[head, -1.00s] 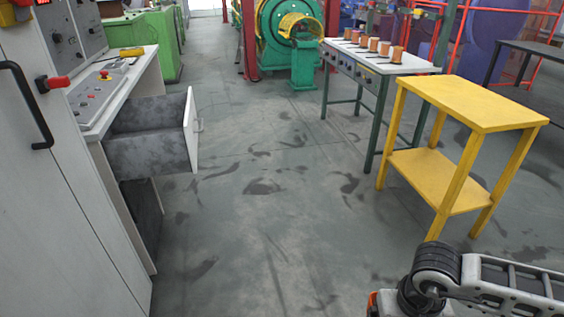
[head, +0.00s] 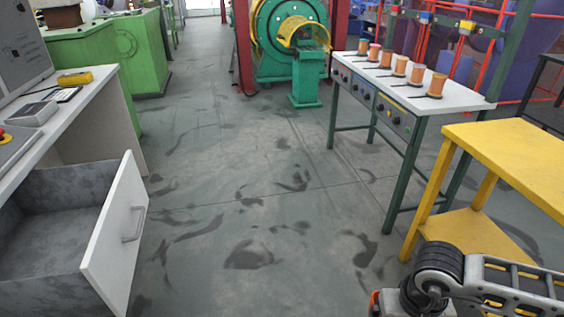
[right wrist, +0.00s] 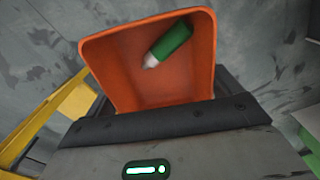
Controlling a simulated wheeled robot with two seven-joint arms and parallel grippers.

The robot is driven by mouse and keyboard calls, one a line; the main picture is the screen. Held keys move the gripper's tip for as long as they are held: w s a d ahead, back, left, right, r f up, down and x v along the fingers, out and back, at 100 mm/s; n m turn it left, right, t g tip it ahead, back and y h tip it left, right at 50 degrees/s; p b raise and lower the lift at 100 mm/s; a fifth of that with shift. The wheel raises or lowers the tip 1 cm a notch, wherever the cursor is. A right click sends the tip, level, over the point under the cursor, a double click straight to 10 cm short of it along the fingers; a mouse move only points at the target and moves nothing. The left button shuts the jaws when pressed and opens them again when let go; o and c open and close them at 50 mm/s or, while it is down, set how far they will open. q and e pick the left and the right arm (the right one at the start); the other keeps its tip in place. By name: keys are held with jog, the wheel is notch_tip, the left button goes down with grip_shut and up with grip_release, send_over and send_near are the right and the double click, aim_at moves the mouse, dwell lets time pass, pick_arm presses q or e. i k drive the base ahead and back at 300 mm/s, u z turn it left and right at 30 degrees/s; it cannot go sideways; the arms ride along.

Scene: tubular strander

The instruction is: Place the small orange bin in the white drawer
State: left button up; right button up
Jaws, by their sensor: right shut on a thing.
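The white drawer (head: 118,245) stands pulled open at the left of the head view, with a white front, a handle and a grey interior that looks empty where it shows. The small orange bin (right wrist: 112,62) fills the middle of the right wrist view. A green and white bottle-like object (right wrist: 170,46) lies inside it. My right gripper (right wrist: 160,118) is shut on the bin's near side. In the head view my right arm is at the bottom right, apart from the drawer; only a sliver of orange shows beside it. My left gripper is not in view.
A yellow table (head: 515,150) stands close at the right. Behind it is a white-topped bench (head: 400,88) with several spools. A desk (head: 65,118) with a yellow device (head: 75,78) is at the left above the drawer. The floor between is clear.

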aim_at(86, 246)
jog(key=i, duration=3.05)
jog(key=z, duration=2.05)
